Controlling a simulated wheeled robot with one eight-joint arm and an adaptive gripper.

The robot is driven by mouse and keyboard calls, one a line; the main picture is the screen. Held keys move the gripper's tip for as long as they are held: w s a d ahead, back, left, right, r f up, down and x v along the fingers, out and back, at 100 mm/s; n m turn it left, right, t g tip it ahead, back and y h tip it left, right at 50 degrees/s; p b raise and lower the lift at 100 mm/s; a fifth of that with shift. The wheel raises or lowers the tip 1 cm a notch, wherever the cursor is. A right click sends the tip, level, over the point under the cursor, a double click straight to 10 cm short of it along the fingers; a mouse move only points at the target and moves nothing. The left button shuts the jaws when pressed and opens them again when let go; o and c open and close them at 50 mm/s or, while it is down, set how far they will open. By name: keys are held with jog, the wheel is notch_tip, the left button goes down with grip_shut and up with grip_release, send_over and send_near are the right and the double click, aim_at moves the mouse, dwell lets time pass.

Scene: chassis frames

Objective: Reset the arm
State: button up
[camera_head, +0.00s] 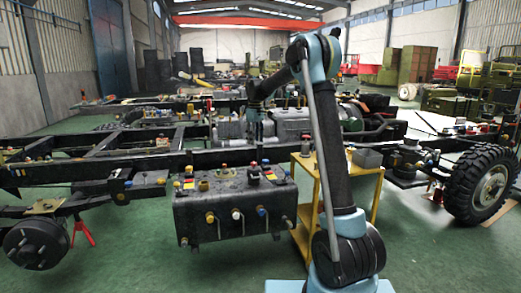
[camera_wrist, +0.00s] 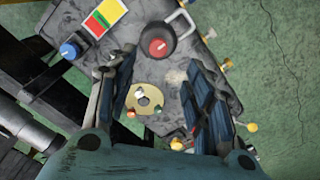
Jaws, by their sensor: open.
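My arm rises from its base at the right of centre in the head view and bends over to the left. My gripper (camera_head: 254,128) hangs above the dark grey tank (camera_head: 235,212) on the chassis side. In the wrist view the gripper (camera_wrist: 158,68) is open, with its two dark fingers apart and nothing held between them. Below it is the top of the tank (camera_wrist: 145,73), apparently not touched.
The chassis frame (camera_head: 90,172) runs across the view behind the tank. A yellow cart (camera_head: 314,190) with a grey bin (camera_head: 367,158) stands behind my arm. A large tyre (camera_head: 480,184) is at the right. Green floor (camera_head: 130,255) is open in front.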

jog(key=s+d+r+m+t, duration=0.1)
jog(key=s+d+r+m, duration=0.15)
jog(key=s+d, duration=0.9)
jog(key=s+d+r+m, duration=0.1)
jog(key=s+d+m, duration=0.2)
jog(key=s+d, duration=0.85)
jog(key=s+d+f+m, duration=0.1)
jog(key=s+f, duration=0.4)
jog(key=s, duration=0.4)
jog(key=s+d+f+m, duration=0.1)
jog(key=s+f+m, duration=0.1)
jog(key=s+f, duration=0.4)
jog(key=s+d+f+m+t, duration=0.1)
jog(key=s+f, duration=0.5)
jog(key=s, duration=0.8)
jog(key=shift+m, duration=0.65)
jog(key=shift+d, duration=0.1)
